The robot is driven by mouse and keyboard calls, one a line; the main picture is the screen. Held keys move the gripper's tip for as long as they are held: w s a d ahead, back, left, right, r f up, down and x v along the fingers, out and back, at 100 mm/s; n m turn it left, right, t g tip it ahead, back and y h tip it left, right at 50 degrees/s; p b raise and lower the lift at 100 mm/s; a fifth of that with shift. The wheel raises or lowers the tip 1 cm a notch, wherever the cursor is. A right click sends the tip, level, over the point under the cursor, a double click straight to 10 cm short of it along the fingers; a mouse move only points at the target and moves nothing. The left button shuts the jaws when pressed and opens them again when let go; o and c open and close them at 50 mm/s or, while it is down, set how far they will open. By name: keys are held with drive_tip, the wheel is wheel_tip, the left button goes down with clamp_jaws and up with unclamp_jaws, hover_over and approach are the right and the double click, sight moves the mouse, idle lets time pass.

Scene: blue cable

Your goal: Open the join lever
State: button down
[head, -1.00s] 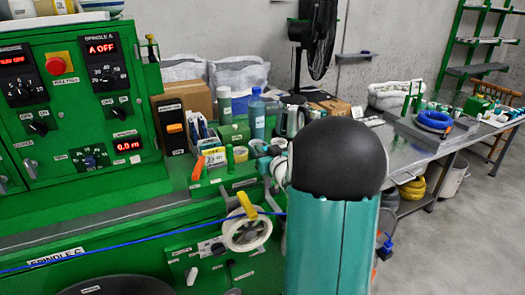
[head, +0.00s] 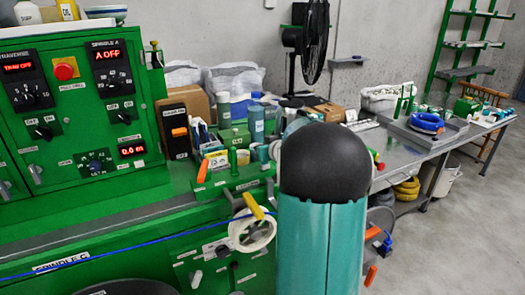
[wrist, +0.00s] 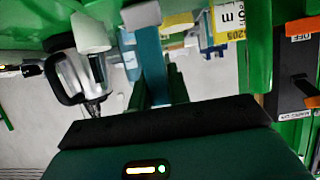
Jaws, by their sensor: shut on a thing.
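A yellow lever (head: 254,206) leans over a white wheel (head: 252,232) on the machine front. I cannot read which one is labelled join. A thin blue cable (head: 140,243) runs from the left edge to the wheel. In the head view my teal arm with its black ball joint hides my gripper. In the wrist view my gripper's dark body fills the bottom; its fingertips and what they hold cannot be made out.
A black switch box (wrist: 295,80) with an orange toggle and a green post (wrist: 258,45) stand close on the right in the wrist view. A kettle (wrist: 75,80) is on the left. A grey bench (head: 400,150) with a blue coil (head: 427,123) stands at the right.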

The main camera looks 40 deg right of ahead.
drive_tip(key=shift+w+d+f+g, duration=0.1)
drive_tip(key=shift+w+d+g, duration=0.1)
drive_tip(key=shift+w+g, duration=0.8)
drive_tip(key=shift+w+d+f+g+y, duration=0.15)
drive_tip(key=shift+g+y, duration=0.1)
drive_tip(key=shift+g, duration=0.4)
drive_tip(key=shift+w+d+f+g+y, duration=0.15)
drive_tip(key=shift+g+y, duration=0.1)
drive_tip(key=shift+g, duration=0.4)
drive_tip(key=shift+a, duration=0.1)
drive_tip(key=c, duration=1.3)
unclamp_jaws()
drive_tip(key=shift+f, duration=0.15)
drive_tip(key=v, duration=1.4)
drive_tip(key=shift+w, duration=0.1)
